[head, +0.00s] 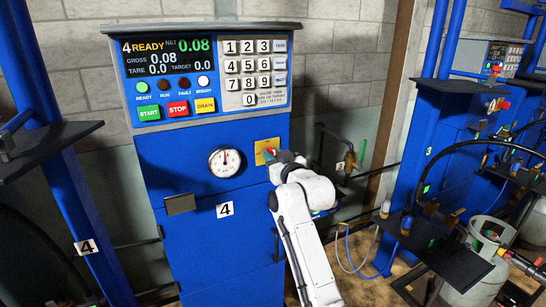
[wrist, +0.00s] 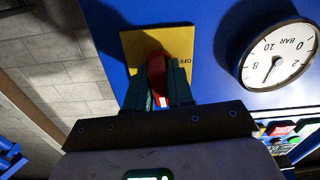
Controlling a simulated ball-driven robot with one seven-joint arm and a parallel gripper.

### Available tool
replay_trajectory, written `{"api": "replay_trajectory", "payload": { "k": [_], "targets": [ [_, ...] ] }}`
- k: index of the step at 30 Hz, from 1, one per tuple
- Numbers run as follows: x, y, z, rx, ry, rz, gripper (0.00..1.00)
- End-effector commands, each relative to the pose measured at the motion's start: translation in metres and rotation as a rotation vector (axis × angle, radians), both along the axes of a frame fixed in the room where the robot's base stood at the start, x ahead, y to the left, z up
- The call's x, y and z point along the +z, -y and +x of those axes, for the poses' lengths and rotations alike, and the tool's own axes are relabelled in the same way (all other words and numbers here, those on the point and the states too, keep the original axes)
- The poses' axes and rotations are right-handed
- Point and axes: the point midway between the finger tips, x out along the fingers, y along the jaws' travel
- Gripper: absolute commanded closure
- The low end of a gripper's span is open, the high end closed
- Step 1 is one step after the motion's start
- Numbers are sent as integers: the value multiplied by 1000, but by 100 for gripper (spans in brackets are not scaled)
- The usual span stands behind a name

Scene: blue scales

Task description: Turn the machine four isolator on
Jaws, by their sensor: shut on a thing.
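The machine four isolator is a red handle (wrist: 158,66) on a yellow plate (wrist: 140,43), set in the blue front panel of machine four. In the head view the yellow plate (head: 260,158) is right of the round gauge. The word OFF shows at the plate's right edge in the wrist view. My gripper (wrist: 159,90) has its dark fingers on both sides of the red handle and is shut on it. In the head view my gripper (head: 279,158) covers much of the plate, so the handle's exact angle is hard to tell there.
Machine four's lit panel (head: 168,55) reads 4 READY, with the green READY lamp lit. A pressure gauge (head: 224,161) sits beside the isolator. A brass valve (head: 349,161) with pipework is to the right. Another blue machine (head: 440,120) and a gas cylinder (head: 478,262) stand further right.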

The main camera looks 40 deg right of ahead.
Motion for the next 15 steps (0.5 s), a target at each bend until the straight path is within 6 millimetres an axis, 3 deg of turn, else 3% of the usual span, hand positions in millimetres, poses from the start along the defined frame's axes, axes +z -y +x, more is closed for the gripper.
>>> {"api": "replay_trajectory", "payload": {
  "k": [15],
  "targets": [
    [-3,0,0,1,27,113,100]
  ]
}}
